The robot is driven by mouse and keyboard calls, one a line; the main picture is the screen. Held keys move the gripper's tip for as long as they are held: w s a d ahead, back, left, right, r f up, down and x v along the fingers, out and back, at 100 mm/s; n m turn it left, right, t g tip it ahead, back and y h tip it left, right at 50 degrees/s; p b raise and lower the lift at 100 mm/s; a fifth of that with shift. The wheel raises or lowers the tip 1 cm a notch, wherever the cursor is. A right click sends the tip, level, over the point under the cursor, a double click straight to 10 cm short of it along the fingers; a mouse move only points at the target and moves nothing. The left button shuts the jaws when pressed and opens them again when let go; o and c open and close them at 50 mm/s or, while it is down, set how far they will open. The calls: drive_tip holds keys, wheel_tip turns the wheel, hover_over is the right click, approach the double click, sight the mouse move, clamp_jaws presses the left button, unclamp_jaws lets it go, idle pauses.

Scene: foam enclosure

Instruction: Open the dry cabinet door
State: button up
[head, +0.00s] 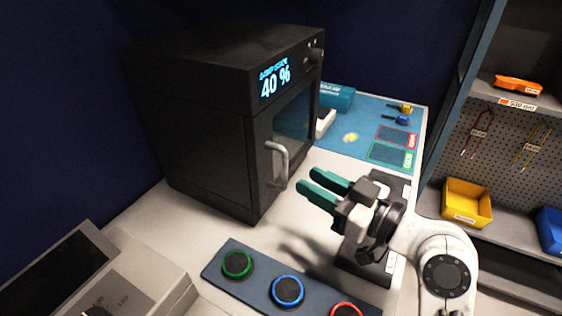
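The dry cabinet (202,134) is a black box on the white bench, with a lit display reading 40 % on its front. Its door (294,131) has a dark glass pane and looks closed. A pale grey bar handle (279,163) stands upright at the door's left edge. My gripper (311,187) has two teal fingers pointing left toward the handle. The fingers are parted with nothing seen between them. Their tips are just right of and below the handle in the picture, and look apart from it. The depth gap is hard to judge.
A panel with green (237,264), blue (288,291) and red rings lies in front of the cabinet. A blue mat (362,128) with small items lies behind my gripper. A grey device (110,283) stands front left. Shelves with a yellow bin (466,203) stand right.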

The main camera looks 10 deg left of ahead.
sight(284, 185)
drive_tip(key=p+x, duration=0.1)
drive_tip(key=x, duration=0.6)
drive_tip(key=shift+w+a, duration=0.1)
drive_tip(key=shift+a, duration=0.05)
clamp_jaws()
idle(0.3)
